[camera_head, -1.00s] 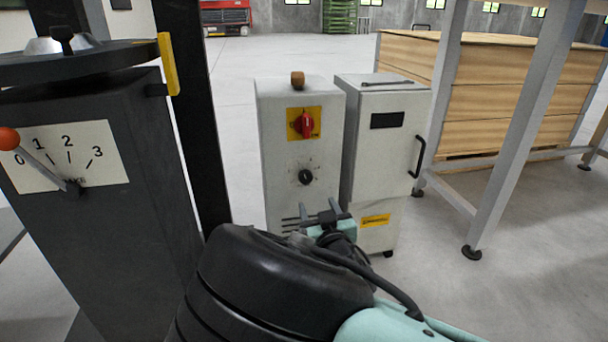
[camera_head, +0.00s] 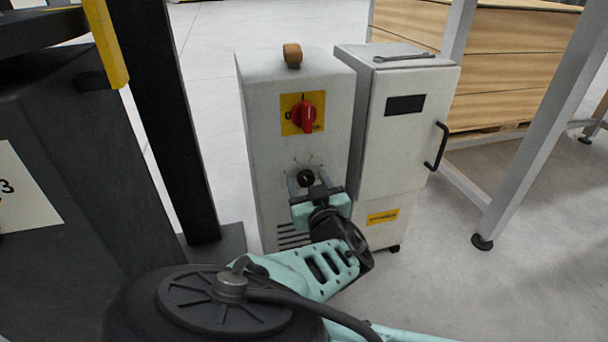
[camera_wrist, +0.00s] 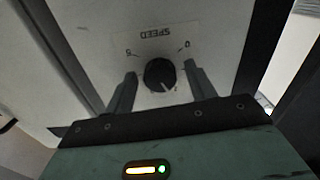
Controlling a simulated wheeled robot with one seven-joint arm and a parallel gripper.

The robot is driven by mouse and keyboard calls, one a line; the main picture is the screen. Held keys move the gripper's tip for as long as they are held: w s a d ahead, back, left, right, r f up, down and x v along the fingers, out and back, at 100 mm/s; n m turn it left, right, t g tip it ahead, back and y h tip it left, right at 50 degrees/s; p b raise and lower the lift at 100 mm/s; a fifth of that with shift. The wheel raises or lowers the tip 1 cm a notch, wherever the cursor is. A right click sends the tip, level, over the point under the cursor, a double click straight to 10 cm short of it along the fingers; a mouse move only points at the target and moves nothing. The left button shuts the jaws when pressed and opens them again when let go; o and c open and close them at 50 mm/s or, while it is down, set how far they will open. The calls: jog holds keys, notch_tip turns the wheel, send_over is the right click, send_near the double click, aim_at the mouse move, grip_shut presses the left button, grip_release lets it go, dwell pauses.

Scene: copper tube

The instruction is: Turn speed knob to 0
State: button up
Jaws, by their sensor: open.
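The speed knob (camera_head: 305,177) is a round black dial on the front of the grey cabinet (camera_head: 262,130), below a red switch. In the wrist view the knob (camera_wrist: 159,74) sits under the upside-down word SPEED, with a 5 at upper left and a 0 at upper right. Its pale pointer line aims down and slightly right in that picture, away from the 0. My gripper (camera_head: 307,182) is open in front of the knob. In the wrist view its two fingers (camera_wrist: 160,82) stand on either side of the knob, with a visible gap on each side.
A red rotary switch (camera_head: 305,116) on a yellow plate is above the knob. A second grey cabinet (camera_head: 405,140) with a black handle stands close at right. A dark post (camera_head: 165,110) and machine (camera_head: 60,200) stand at left. A table leg (camera_head: 530,130) is at right.

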jog(key=c, duration=1)
jog(key=shift+o, duration=0.2)
